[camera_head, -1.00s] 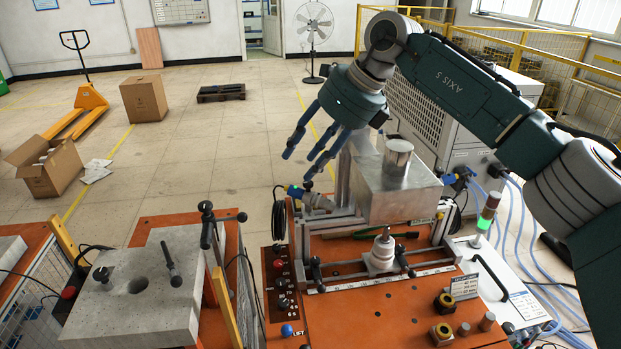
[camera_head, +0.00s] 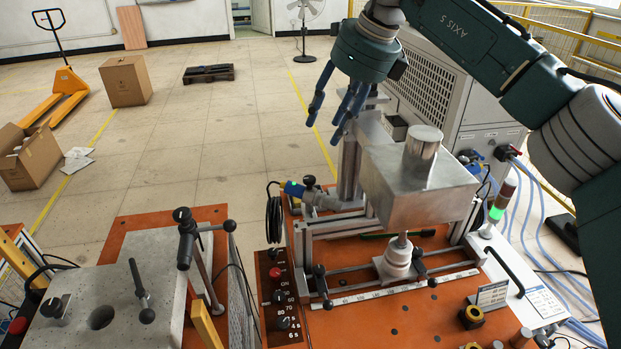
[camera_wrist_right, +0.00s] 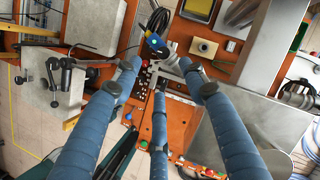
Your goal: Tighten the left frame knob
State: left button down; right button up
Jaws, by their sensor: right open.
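A black knob (camera_head: 309,182) sits on the metal clamp at the left side of the heater's aluminium frame (camera_head: 345,225), beside a blue connector (camera_head: 293,188). I cannot tell which is the left frame knob. My right gripper (camera_head: 324,128) is open and empty, above and behind the clamp knob and apart from it. In the right wrist view its three spread blue fingers (camera_wrist_right: 159,72) point toward the blue connector (camera_wrist_right: 155,42). My left gripper is not in view.
The metal heater box (camera_head: 415,195) stands close right of my right gripper. A white stacked post (camera_head: 398,262) is below it. A concrete block (camera_head: 110,290) with levers is at left. The orange tabletop (camera_head: 390,325) is partly clear in front.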

pick_arm(q)
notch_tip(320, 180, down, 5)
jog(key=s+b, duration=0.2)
jog(key=b, duration=0.2)
pick_arm(e)
send_near(310, 178)
notch_tip(310, 178, up, 2)
jog(key=p+x, duration=0.1)
jog(key=x, duration=0.2)
jog(key=p+x, duration=0.1)
jog(key=x, duration=0.2)
jog(key=p+x, duration=0.2)
jog(key=x, duration=0.1)
jog(key=shift+s+d+f, duration=0.2)
jog(key=shift+d+f, duration=0.05)
jog(key=shift+a+f, duration=0.1)
jog(key=shift+f, duration=0.25)
grip_shut()
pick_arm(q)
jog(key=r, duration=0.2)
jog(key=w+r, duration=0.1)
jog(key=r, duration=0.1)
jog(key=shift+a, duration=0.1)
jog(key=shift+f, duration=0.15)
